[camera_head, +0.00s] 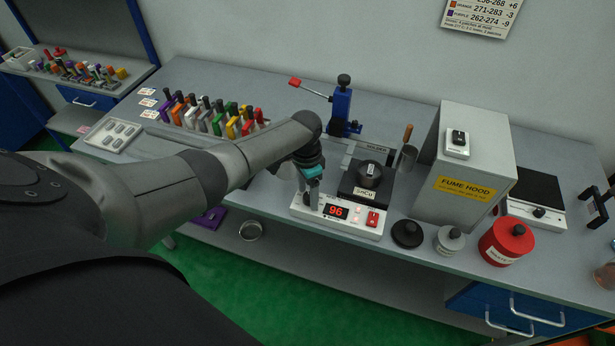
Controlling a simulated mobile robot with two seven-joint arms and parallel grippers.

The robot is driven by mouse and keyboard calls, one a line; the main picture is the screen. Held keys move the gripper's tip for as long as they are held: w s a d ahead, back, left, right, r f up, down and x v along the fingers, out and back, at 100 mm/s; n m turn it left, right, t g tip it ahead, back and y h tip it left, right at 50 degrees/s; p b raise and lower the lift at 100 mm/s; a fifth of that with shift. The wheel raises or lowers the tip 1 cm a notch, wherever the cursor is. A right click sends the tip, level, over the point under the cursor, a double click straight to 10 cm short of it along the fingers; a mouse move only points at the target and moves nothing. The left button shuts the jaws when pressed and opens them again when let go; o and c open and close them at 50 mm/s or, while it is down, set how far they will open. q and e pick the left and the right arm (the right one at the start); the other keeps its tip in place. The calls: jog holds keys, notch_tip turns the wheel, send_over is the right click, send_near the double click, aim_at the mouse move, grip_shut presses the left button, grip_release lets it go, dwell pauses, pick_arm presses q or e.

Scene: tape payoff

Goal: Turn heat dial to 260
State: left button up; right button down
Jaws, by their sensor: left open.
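The heater (350,229) is a low white unit near the front edge of the bench. Its red display (335,211) reads 96, and a red switch (373,218) sits at the right of its front panel. A black block with a knobbed lid and a label reading SnCu (366,191) stands on it. My left gripper (310,197) points down over the left end of the panel, where a dark dial seems to be. The gripper covers most of it, so its setting and any contact are hidden. My left gripper is open. My right gripper is out of view.
A grey fume hood (462,190) stands right of the heater. A black lid (407,233), a small white weight (449,240) and a red canister (506,243) line the front edge. A blue clamp stand (341,108) and a rack of coloured handles (215,118) are behind.

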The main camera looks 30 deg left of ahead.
aim_at(306, 193)
pick_arm(q)
notch_tip(306, 193, up, 15)
jog(key=p, duration=0.2)
jog(key=shift+w+a, duration=0.25)
jog(key=shift+a, duration=0.15)
